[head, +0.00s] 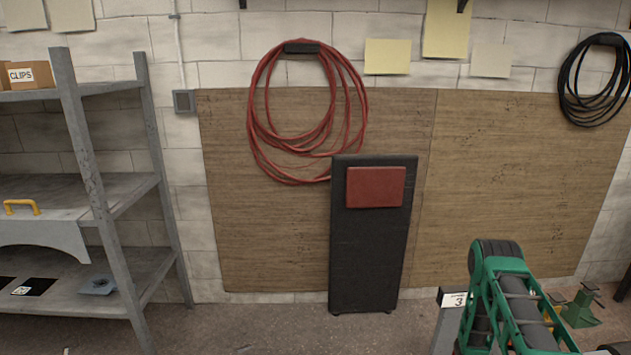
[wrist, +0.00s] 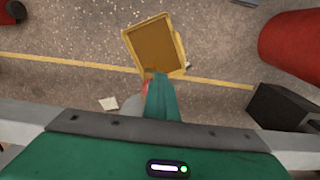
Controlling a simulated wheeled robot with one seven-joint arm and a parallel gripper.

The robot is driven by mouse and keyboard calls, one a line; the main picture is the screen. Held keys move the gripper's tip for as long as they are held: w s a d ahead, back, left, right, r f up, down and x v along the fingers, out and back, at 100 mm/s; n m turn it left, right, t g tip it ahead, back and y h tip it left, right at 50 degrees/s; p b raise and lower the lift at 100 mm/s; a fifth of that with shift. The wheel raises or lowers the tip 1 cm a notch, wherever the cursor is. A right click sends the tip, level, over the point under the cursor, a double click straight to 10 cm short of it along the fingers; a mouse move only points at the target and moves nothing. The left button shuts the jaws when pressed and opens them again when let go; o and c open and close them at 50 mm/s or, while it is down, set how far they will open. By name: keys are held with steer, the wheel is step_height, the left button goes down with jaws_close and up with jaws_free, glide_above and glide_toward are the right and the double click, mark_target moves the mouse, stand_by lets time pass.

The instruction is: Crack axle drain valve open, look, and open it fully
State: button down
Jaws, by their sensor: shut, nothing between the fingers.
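In the wrist view, my gripper (wrist: 158,78) shows as a narrow green wedge with its fingers together and nothing held. It points over a yellow tray (wrist: 129,42) with a brown inside, and its tip overlaps the tray's near edge in the picture. A small orange-red piece (wrist: 146,88) shows just left of the fingers, beside a grey rounded part mostly hidden behind them. I cannot tell whether this is the axle drain valve or whether the fingers touch it. The valve cannot be made out in the head view, where my green arm fills the lower right.
A red rounded body (wrist: 292,45) and a black box (wrist: 284,115) lie right in the wrist view. A grey beam (wrist: 22,112) crosses below. In the head view, a grey shelf rack (head: 75,130) stands left, a black panel (head: 368,255) leans at the wall, and floor between is clear.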

steer(key=shift+a+f, duration=0.1)
steer(key=shift+f, duration=0.25)
steer(key=shift+d, duration=0.2)
steer(key=shift+w+d+f, duration=0.15)
steer(key=shift+d, duration=0.4)
steer(key=shift+w+d+f, duration=0.1)
steer(key=shift+d, duration=0.45)
steer(key=shift+r, duration=0.1)
steer(key=shift+s, duration=0.15)
step_height(320, 180, up, 6)
steer(key=shift+s, duration=0.35)
stand_by(0.5)
